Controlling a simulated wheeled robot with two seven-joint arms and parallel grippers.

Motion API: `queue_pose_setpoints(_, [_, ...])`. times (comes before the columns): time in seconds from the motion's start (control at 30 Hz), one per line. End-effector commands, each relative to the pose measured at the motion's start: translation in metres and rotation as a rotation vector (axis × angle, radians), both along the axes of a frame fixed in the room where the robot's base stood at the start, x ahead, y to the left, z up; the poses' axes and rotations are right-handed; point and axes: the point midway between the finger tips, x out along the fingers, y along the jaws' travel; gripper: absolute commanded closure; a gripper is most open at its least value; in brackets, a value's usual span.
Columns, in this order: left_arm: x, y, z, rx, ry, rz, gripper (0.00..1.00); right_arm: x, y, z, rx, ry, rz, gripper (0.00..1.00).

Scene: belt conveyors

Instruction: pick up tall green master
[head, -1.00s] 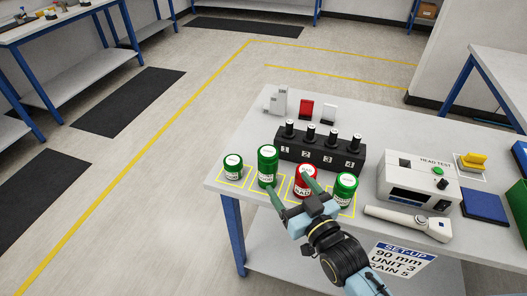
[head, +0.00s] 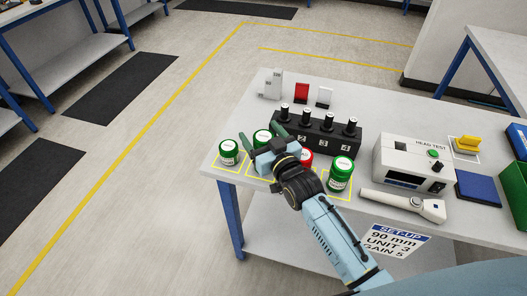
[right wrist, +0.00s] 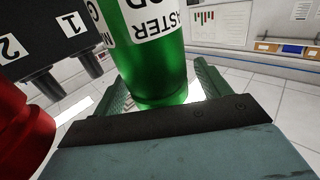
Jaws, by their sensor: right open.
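The tall green master (head: 262,134) stands upright on the table, its lower part hidden behind my right gripper (head: 264,139) in the head view. In the right wrist view the green cylinder (right wrist: 158,68) with its white label stands between the two fingers of the right gripper (right wrist: 165,90). The fingers are open, one on each side of it, with a visible gap at the right finger. Whether the left finger touches it I cannot tell. My left gripper is not in view.
A short green can (head: 229,154) stands to the left, a partly hidden red can (head: 307,154) and another green can (head: 341,170) to the right. The black numbered block (head: 318,135) is close behind. A tester (head: 410,165) and white probe (head: 403,204) lie further right.

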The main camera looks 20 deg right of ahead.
Motion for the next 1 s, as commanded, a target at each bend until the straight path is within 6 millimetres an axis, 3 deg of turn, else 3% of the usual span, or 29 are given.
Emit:
queue_pose_setpoints(0.33, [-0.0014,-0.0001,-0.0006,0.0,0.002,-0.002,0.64,0.0083,0.0019,-0.0007,0.0,0.001,0.0,0.26])
queue_pose_setpoints(0.9, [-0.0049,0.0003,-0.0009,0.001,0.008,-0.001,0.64,0.008,0.0019,-0.0006,0.0,0.001,0.0,1.0])
queue_pose_setpoints(1.0, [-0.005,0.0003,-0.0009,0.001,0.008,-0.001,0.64,0.0084,0.0018,0.0012,0.001,-0.004,0.0,1.0])
